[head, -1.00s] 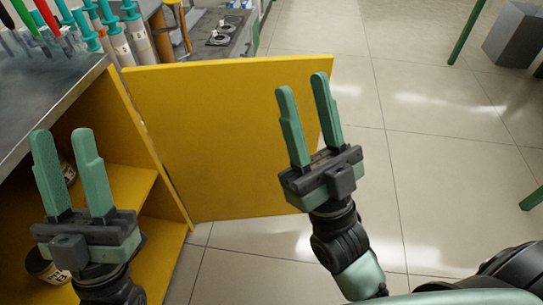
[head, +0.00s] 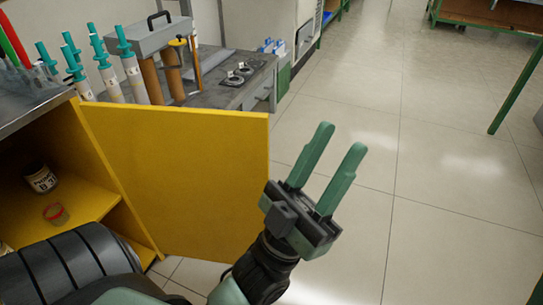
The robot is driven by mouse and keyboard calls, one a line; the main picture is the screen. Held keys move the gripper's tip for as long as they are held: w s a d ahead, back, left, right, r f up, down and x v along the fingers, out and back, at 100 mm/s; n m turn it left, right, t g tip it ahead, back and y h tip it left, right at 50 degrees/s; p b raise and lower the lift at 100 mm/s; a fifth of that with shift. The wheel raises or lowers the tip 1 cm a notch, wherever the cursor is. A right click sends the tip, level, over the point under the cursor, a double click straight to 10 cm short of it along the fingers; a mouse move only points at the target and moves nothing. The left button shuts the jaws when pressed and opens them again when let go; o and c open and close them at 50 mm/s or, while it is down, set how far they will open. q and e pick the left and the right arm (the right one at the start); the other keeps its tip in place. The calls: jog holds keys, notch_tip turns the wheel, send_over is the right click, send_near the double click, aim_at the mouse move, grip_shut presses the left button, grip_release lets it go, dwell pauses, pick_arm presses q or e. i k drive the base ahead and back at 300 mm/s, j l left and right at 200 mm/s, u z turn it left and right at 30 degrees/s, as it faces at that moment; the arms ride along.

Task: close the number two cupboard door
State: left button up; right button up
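The yellow cupboard door (head: 190,170) stands wide open in the head view, hinged at the cupboard's far side, with its free edge to the right. No number shows on it. The open cupboard (head: 85,195) is at the left, with shelves inside. My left gripper (head: 340,139) is open and empty, its two green fingers apart and pointing up and right. It is just right of the door's free edge, and its body overlaps that edge in the picture. I cannot tell whether they touch. My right gripper is not in view.
A jar (head: 40,178) and a small red-rimmed container (head: 56,214) are inside the cupboard. Several teal-capped syringes (head: 130,65) stand behind the door. The tiled floor (head: 440,220) at the right is clear.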

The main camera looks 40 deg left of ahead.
aim_at(196, 179)
jog(key=i+l+z, duration=0.15)
jog(key=i+l, duration=0.25)
jog(key=i+l+z, duration=0.15)
jog(key=i+l, duration=0.15)
jog(key=i, duration=0.3)
jog(key=i+j+u, duration=0.1)
jog(key=i+u, duration=0.2)
jog(key=u, duration=0.2)
jog(key=i+u, duration=0.25)
jog(key=u, duration=0.2)
jog(key=i+l+u, duration=0.2)
jog(key=u, duration=0.3)
jog(key=i+u, duration=0.15)
jog(key=u, duration=0.3)
jog(key=i+u, duration=0.15)
jog(key=u, duration=0.3)
jog(key=i+u, duration=0.15)
jog(key=u, duration=0.35)
jog(key=i+l+u, duration=0.15)
jog(key=u, duration=0.3)
jog(key=i+l+u, duration=0.1)
jog(key=u, duration=0.35)
jog(key=l+u, duration=0.25)
jog(key=u, duration=0.2)
jog(key=i+l+u, duration=0.3)
jog(key=l+u, duration=0.1)
jog(key=u, duration=0.2)
jog(key=k+l+z, duration=0.2)
jog(key=k+z, duration=0.15)
jog(key=k, duration=0.15)
